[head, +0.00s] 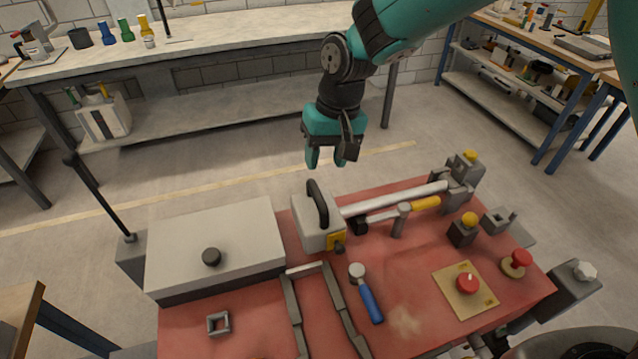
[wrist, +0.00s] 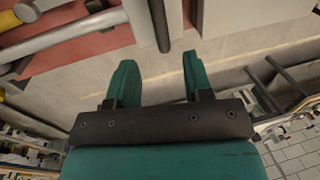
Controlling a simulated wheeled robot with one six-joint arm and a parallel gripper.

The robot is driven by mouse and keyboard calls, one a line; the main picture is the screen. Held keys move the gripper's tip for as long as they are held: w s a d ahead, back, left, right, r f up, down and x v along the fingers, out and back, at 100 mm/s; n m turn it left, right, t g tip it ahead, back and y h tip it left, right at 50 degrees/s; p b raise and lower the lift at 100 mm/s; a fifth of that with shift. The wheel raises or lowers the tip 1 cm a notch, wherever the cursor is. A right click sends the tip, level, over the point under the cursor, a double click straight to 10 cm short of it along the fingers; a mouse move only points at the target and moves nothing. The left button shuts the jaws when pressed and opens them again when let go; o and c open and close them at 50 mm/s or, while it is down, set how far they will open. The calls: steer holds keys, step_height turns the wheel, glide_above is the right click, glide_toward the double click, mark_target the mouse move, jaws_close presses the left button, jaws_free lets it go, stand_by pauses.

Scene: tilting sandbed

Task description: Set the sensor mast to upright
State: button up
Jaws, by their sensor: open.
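A pale tube (head: 395,199) lies nearly flat along the back of the red table and looks like the sensor mast. Its right end meets a grey bracket (head: 456,190). Its left end meets a white box (head: 311,234) with a black arched handle (head: 318,203). The tube also shows in the wrist view (wrist: 65,36). A thin dark rod (head: 101,200) leans left from a grey block at the far left; I cannot tell its role. My gripper (head: 326,160) is open and empty, above and behind the white box; its two teal fingers show in the wrist view (wrist: 157,72).
The red table (head: 235,343) carries a pale lidded box (head: 215,240), a blue-handled tool (head: 367,295), a yellow-handled lever (head: 425,203), and a red knob (head: 467,283) on a yellow plate. Grey floor lies open behind the table, before a long workbench (head: 220,30).

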mark_target(317, 192)
steer(key=f, duration=0.2)
steer(key=a+f+p, duration=0.1)
steer(key=f, duration=0.5)
steer(key=shift+s+a+f+p, duration=0.15)
steer(key=shift+s+a+p, duration=0.1)
steer(key=shift+p, duration=0.1)
steer(key=shift+c, duration=0.2)
jaws_close()
